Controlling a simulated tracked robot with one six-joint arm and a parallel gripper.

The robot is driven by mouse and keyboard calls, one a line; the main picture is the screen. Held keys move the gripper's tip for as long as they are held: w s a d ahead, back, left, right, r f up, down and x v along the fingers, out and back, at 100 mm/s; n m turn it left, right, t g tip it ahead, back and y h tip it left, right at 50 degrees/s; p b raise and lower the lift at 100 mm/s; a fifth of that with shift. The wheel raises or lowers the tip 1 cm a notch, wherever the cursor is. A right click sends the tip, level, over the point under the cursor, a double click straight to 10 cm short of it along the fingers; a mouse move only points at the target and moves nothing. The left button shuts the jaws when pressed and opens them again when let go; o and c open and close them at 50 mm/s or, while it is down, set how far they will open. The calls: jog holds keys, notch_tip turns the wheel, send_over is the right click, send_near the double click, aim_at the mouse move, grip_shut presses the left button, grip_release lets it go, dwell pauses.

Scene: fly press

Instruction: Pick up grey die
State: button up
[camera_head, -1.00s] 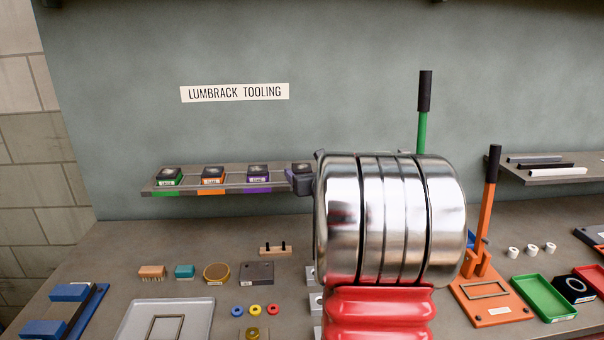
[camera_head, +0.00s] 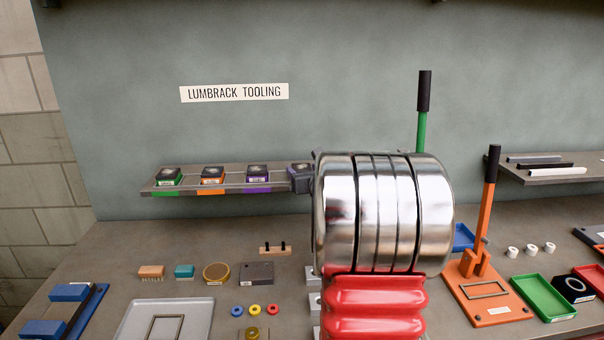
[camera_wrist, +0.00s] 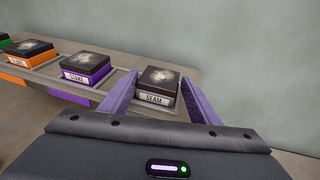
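The grey die (camera_wrist: 157,92) is a dark-topped block with a white label reading SEAM. It sits in the last place at the right end of the tooling shelf (camera_head: 222,188). My gripper (camera_wrist: 160,74) is open, with one purple-grey finger on each side of the die in the wrist view. A gap shows on both sides, and I cannot tell how far down the fingers reach. In the head view my gripper (camera_head: 301,179) is at the shelf's right end, and the die is mostly hidden there by my gripper and arm.
A purple die (camera_wrist: 87,72) stands close left of the grey one, then an orange die (camera_wrist: 32,55) and a green die (camera_head: 168,175). The wall is close behind the shelf. The bench below holds small blocks, trays and an orange lever press (camera_head: 484,255).

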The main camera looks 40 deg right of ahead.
jog(key=c, duration=1.3)
jog(key=shift+r, duration=0.15)
jog(key=shift+r, duration=0.1)
notch_tip(320, 180, up, 18)
jog(key=shift+f, duration=0.1)
grip_shut()
dwell(0.6)
